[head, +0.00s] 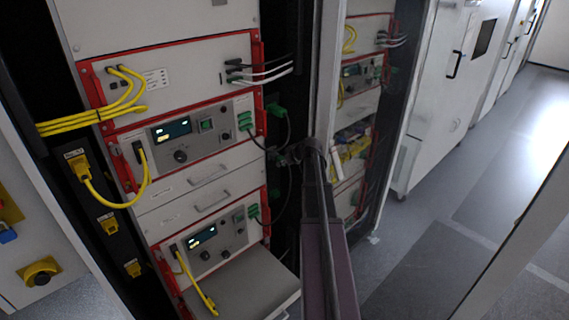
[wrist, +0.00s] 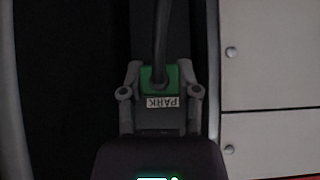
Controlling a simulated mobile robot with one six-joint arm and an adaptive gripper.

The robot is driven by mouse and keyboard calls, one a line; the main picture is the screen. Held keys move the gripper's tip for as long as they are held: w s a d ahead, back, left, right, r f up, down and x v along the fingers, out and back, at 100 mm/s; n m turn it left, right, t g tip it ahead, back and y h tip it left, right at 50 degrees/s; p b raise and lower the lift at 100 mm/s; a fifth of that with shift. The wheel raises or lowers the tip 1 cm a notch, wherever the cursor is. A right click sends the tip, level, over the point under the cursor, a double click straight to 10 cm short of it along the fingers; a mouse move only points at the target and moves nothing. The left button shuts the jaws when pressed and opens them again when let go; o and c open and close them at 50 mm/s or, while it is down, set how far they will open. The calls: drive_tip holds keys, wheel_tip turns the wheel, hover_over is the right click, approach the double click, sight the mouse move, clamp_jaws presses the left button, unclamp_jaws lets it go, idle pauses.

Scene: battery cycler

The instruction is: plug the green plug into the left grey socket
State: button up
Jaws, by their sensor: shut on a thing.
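In the wrist view the green plug (wrist: 159,77) sits between the two fingers of my gripper (wrist: 160,88), with its black cable running up out of the picture. My gripper is shut on it. A white label reading PARK, upside down, lies just below the plug on a dark surface. I cannot tell whether the plug is still seated there. In the head view my gripper (head: 283,157) is at the dark strip right of the left rack; the plug in it cannot be made out. I cannot pick out the left grey socket in either view.
Another green connector (head: 276,109) with a looping black cable is above my gripper. More green connectors (head: 245,121) are on the upper instrument (head: 182,135). Yellow cables (head: 125,95) hang at left. A pale rack post (head: 325,80) stands close behind my arm. The floor at right is free.

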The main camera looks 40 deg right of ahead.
drive_tip(key=shift+w, duration=0.45)
idle(0.5)
drive_tip(key=o, duration=0.9)
drive_tip(key=shift+o, duration=0.2)
drive_tip(key=shift+s, duration=0.1)
drive_tip(key=s, duration=0.9)
drive_tip(key=w+f+b, duration=0.1)
drive_tip(key=f+b, duration=0.9)
drive_tip(key=w+f+b, duration=0.2)
drive_tip(key=f+b, duration=0.8)
drive_tip(key=shift+w+d, duration=0.2)
drive_tip(key=shift+w, duration=0.1)
idle(0.5)
